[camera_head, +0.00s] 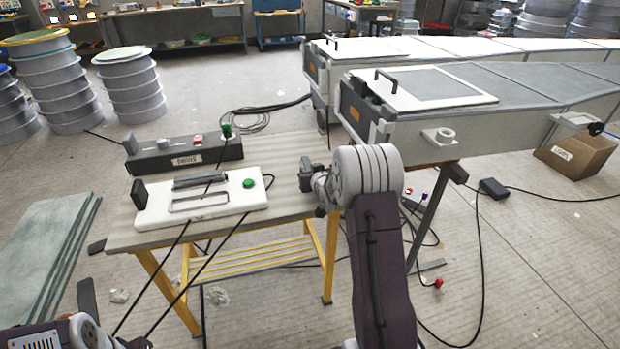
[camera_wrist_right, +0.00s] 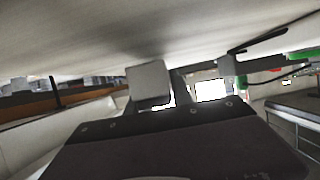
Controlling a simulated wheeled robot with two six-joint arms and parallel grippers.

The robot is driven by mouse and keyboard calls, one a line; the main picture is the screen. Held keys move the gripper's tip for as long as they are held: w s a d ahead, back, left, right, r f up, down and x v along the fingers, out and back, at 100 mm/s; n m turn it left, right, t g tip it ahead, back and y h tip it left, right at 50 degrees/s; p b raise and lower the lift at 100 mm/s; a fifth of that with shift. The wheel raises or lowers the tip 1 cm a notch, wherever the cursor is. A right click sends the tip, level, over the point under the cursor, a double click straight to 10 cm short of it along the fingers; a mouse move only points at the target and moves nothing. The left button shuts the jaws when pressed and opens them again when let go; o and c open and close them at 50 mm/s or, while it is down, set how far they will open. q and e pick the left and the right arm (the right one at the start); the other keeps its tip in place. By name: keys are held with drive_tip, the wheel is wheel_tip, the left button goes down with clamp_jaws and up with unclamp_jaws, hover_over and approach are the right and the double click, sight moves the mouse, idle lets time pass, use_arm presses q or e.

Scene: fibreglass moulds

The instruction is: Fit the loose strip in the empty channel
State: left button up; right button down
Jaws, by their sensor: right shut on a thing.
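My right gripper (camera_head: 306,178) hangs over the right end of the work table, pointing left. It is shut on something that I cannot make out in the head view. In the right wrist view two pale grey blocks, one of them near the middle (camera_wrist_right: 150,82), stand beyond the dark gripper body. I cannot pick out the loose strip or the empty channel with certainty. A white unit (camera_head: 160,215) on the table carries a grey bar, a wire frame and a green button. My left arm shows at the bottom left corner; its gripper (camera_head: 138,343) is mostly cut off.
A dark control box (camera_head: 168,163) with red and green buttons stands at the table's back. The wooden table top (camera_head: 290,150) is bare around its right end. Long grey moulds (camera_head: 530,85) stand at the right. A cardboard box (camera_head: 578,152) and cables lie on the floor.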

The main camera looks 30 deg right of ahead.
drive_tip(key=shift+f, duration=0.9)
drive_tip(key=shift+w+r, duration=0.1)
use_arm(q)
drive_tip(key=shift+f, duration=0.35)
drive_tip(key=shift+f, duration=0.1)
use_arm(e)
drive_tip(key=c, duration=1.1)
unclamp_jaws()
